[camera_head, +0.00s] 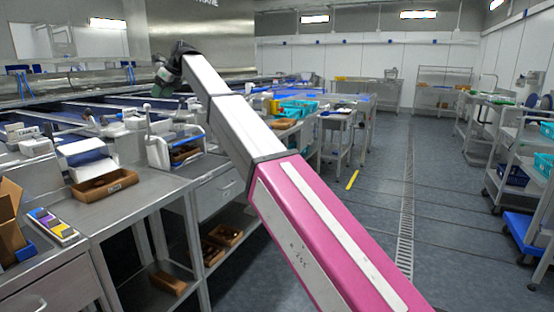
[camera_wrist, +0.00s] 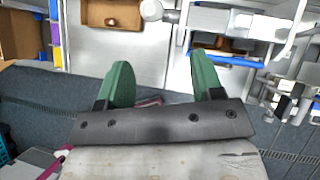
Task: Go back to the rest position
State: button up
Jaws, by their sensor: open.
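My gripper (camera_wrist: 163,84) shows in the wrist view with its two green fingers spread apart and nothing between them. Past the fingers lie the pale bench top, its edge and the grey floor. In the head view my gripper (camera_head: 162,82) is small and partly hidden behind my wrist, at the far end of my outstretched arm, above the workbenches on the left. I cannot make out its fingers clearly there.
A steel workbench (camera_head: 140,192) runs along the left. It carries a brown tray (camera_head: 104,187) and a cardboard box (camera_head: 10,222). Trolleys with blue bins (camera_head: 512,173) stand at the right. The grey aisle floor (camera_head: 440,240) is clear.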

jog(key=d+f+n+h, duration=0.2)
jog(key=d+f+n, duration=0.2)
jog(key=d+f, duration=1.3)
jog(key=d+f+n+h, duration=0.2)
jog(key=d+f+n, duration=0.2)
jog(key=d+f, duration=1.3)
jog(key=s+d+f+n+h, duration=0.1)
jog(key=s+d+f+n, duration=0.5)
jog(key=s+d+f, duration=0.6)
jog(key=s+d+f+n+h, duration=0.2)
jog(key=s+d+f+n, duration=0.4)
jog(key=s+d+f, duration=0.6)
jog(key=d+f, duration=0.3)
jog(key=f, duration=0.1)
jog(key=shift+s+d+f+g, duration=0.15)
jog(key=shift+d+f+g, duration=0.1)
jog(key=shift+g, duration=0.15)
jog(key=shift+s+d+f, duration=0.2)
jog(key=shift+s+d, duration=0.05)
jog(key=shift+d, duration=0.05)
jog(key=shift+c, duration=0.2)
